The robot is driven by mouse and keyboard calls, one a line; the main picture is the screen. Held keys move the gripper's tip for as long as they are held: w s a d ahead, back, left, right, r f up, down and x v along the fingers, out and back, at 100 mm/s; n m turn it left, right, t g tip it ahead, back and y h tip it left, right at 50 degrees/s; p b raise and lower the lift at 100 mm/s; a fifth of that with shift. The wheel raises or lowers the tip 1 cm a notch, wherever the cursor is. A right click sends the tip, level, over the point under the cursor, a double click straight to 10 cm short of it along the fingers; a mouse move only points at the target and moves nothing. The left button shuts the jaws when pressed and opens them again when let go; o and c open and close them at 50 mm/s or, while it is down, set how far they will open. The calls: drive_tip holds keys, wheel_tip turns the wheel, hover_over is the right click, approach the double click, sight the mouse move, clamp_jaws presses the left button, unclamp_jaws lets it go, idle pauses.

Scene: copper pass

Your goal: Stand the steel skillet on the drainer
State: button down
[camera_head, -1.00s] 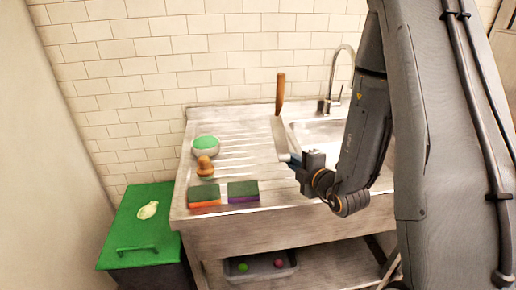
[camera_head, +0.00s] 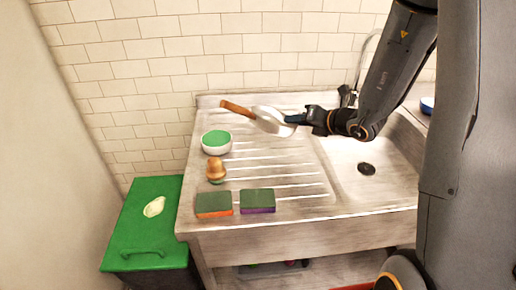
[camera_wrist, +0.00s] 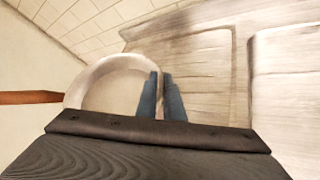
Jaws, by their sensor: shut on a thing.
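The steel skillet (camera_head: 272,122) has a brown wooden handle (camera_head: 237,108) that points to the upper left in the head view. My gripper (camera_head: 297,119) is shut on the skillet's rim, on the side away from the handle. The pan is tilted and appears to be held above the back of the ribbed drainer (camera_head: 290,190). In the wrist view the skillet (camera_wrist: 110,85) lies left of the finger pads (camera_wrist: 160,98), with its handle (camera_wrist: 30,98) reaching the left edge. Whether the pan touches the drainer cannot be told.
On the drainer's left are a white bowl with green contents (camera_head: 216,142), a wooden-knobbed brush (camera_head: 216,170) and two sponges (camera_head: 214,204) (camera_head: 257,201). The sink basin (camera_head: 375,160) and tap (camera_head: 362,62) are right. A green-lidded bin (camera_head: 145,222) stands left. The drainer's middle is clear.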

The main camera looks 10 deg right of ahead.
sight(298, 147)
drive_tip(key=shift+w+d+f+n+y+p, duration=0.2)
drive_tip(key=shift+d+f+n+p, duration=0.3)
drive_tip(key=shift+f+n, duration=0.75)
drive_tip(key=shift+w+d+f+n+y+p, duration=0.3)
drive_tip(key=shift+f+n+p, duration=0.45)
drive_tip(key=shift+f, duration=0.75)
drive_tip(key=shift+w+d+f+n+y+p, duration=0.1)
drive_tip(key=shift+d+f+n+p, duration=0.35)
drive_tip(key=shift+f+n, duration=0.8)
drive_tip(key=c, duration=1.9)
unclamp_jaws()
drive_tip(key=shift+f, duration=0.2)
drive_tip(key=shift+o, duration=0.2)
drive_tip(key=shift+s, duration=0.1)
